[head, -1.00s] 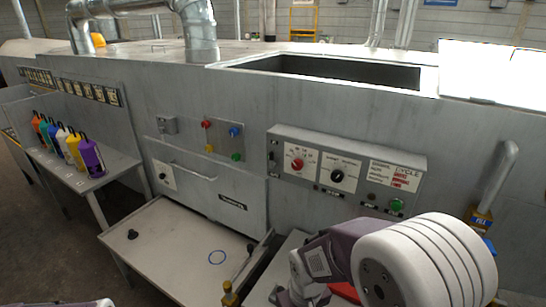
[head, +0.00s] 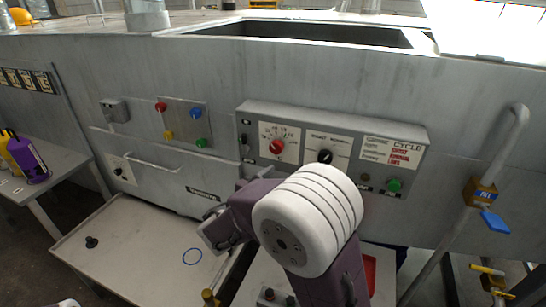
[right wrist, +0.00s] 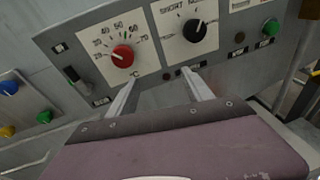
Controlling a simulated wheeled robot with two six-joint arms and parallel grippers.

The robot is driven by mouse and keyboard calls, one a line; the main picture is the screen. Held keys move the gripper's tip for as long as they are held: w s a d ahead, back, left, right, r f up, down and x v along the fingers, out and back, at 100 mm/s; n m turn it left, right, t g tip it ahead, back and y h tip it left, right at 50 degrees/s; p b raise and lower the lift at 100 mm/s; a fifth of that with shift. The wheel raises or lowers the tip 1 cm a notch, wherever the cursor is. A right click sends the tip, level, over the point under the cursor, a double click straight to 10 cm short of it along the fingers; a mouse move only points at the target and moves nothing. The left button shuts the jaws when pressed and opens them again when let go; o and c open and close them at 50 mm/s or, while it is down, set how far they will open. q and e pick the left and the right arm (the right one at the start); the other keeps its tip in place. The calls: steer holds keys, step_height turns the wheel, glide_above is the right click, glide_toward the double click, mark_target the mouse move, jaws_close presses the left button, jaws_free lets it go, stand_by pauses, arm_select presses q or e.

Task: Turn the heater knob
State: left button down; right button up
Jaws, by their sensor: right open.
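The heater knob (head: 277,147) is a red knob on a white temperature dial, at the left part of the grey control panel (head: 340,118). In the right wrist view the red knob (right wrist: 122,55) shows clearly, left of a black knob (right wrist: 194,31). My right gripper (right wrist: 160,75) is open and empty. Its two fingers point up toward the panel's lower edge, between and below the two knobs, apart from the red knob in the picture. In the head view my right arm's white joint hides much of the hand.
Green button (head: 394,185) sits at the panel's right. Several coloured buttons (head: 168,135) are on a plate to the left. A pale table (head: 130,240) stands below at the left. A bent pipe (head: 490,160) with a blue-handled valve is at the right.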

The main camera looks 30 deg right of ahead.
mark_target(275, 149)
steer(key=w+a+r+n+t, duration=0.3)
steer(key=a, duration=0.1)
steer(key=p+x, duration=0.2)
steer(key=x, duration=0.6)
steer(key=shift+d, duration=0.1)
steer(key=shift+w+d+f, duration=0.1)
steer(key=shift+w+d, duration=0.25)
jaws_close()
arm_select(q)
steer(key=shift+s+a+r, duration=0.1)
steer(key=shift+s+r, duration=0.1)
steer(key=shift+r, duration=0.3)
arm_select(e)
steer(key=shift+m, duration=0.3)
